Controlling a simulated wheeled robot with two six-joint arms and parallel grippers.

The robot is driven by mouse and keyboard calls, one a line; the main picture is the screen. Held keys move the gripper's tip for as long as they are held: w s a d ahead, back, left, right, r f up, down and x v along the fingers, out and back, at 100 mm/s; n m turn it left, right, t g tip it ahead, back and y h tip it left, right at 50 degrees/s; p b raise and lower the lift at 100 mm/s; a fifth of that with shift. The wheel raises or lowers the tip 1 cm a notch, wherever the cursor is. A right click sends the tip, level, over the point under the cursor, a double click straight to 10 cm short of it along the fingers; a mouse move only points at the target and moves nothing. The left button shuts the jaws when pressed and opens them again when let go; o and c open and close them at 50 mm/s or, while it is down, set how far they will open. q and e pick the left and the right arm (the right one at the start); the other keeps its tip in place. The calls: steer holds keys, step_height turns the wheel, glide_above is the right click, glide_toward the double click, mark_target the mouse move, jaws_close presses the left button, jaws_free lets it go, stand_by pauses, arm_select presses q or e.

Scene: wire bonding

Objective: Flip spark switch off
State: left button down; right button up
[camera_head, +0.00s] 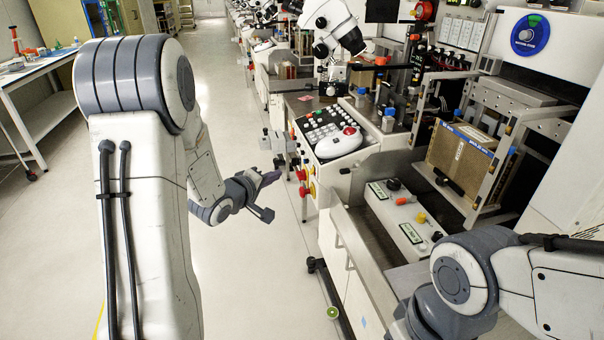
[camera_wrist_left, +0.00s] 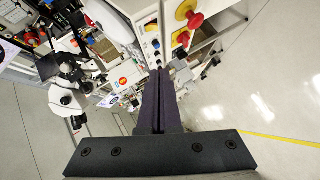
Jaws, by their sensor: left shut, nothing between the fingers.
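My left gripper (camera_head: 266,180) is in front of the wire bonding machine's left side, over the aisle. In the left wrist view its dark fingers (camera_wrist_left: 158,78) lie together with nothing between them. The side of the machine carries red knobs (camera_head: 302,191) and a yellow part (camera_head: 312,188), just right of the gripper in the head view. In the left wrist view, the red and yellow knobs (camera_wrist_left: 184,38) and a pale panel with small dark and blue controls (camera_wrist_left: 154,42) lie beyond the fingertips. I cannot tell which control is the spark switch. My right gripper is out of view.
A sloped keypad (camera_head: 320,125) and a white mouse-like controller with a red button (camera_head: 340,143) sit on the machine's top. A microscope (camera_head: 330,25) stands behind. A brown magazine box (camera_head: 460,155) is at the right. The floor (camera_head: 250,270) left of the machine is clear.

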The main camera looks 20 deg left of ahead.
arm_select(q)
glide_toward(312, 170)
steer(key=w+a, duration=0.4)
steer(key=shift+w+d+f+b, duration=0.25)
steer(key=shift+w+d+f, duration=0.3)
steer(key=shift+d+f, duration=0.25)
steer(key=shift+w+d+f+b, duration=0.25)
steer(key=shift+w+d+f, duration=0.3)
steer(key=shift+d, duration=0.3)
